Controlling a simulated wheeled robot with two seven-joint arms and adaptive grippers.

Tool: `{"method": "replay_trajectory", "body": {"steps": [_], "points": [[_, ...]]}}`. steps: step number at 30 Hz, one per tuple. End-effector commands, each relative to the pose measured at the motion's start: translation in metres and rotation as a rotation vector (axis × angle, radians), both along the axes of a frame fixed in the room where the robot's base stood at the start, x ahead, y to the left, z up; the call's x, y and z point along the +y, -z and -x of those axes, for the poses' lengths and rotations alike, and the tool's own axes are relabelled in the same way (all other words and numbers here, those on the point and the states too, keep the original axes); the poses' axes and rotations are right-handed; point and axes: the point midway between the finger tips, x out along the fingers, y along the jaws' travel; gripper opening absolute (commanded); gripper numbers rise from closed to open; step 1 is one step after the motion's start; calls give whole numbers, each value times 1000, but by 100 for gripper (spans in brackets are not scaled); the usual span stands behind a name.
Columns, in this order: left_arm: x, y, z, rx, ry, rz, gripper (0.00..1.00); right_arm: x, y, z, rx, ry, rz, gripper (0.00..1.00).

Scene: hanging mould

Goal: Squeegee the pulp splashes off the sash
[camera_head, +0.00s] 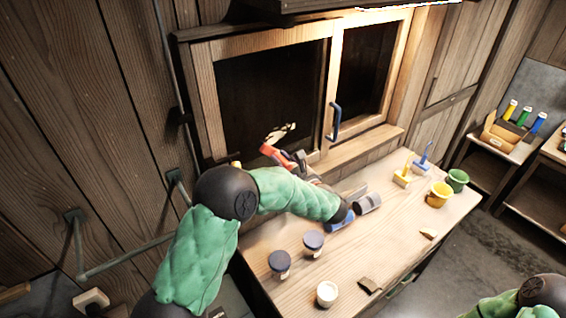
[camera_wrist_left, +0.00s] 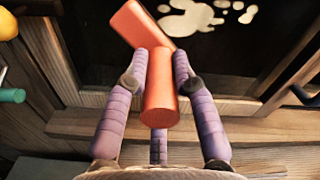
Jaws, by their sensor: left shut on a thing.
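The sash is a wooden-framed dark pane (camera_head: 240,85) on the back wall. A cream pulp splash (camera_head: 281,132) is low on its dark pane; several cream blotches (camera_wrist_left: 190,20) show at the top of the left wrist view. My left gripper (camera_head: 298,160) is shut on the orange-red squeegee (camera_head: 272,152), in front of the lower part of the pane. In the left wrist view, the purple fingers clasp its round handle (camera_wrist_left: 160,92) and its wide head (camera_wrist_left: 138,24) is just left of the blotches. I cannot tell whether the head touches the pane. My right gripper is out of view.
A wooden bench (camera_head: 375,235) stands below the window. Two dark-lidded jars (camera_head: 313,243) and a pale-topped jar (camera_head: 326,293) are at its left. Yellow (camera_head: 441,193) and green pots (camera_head: 457,180) are at its right. A blue handle (camera_head: 334,121) projects beside the pane.

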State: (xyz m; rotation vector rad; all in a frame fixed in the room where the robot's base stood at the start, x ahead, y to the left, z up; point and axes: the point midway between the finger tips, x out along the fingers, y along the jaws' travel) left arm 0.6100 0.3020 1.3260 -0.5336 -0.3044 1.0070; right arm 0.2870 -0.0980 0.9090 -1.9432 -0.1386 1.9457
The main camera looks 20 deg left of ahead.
Motion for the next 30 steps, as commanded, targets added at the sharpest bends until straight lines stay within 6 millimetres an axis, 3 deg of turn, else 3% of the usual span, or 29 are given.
{"method": "replay_trajectory", "body": {"steps": [16,30], "points": [[6,-1,-5,-2,0,0,0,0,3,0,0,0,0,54],[-13,0,-32,-1,2,0,0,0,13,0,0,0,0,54]]}}
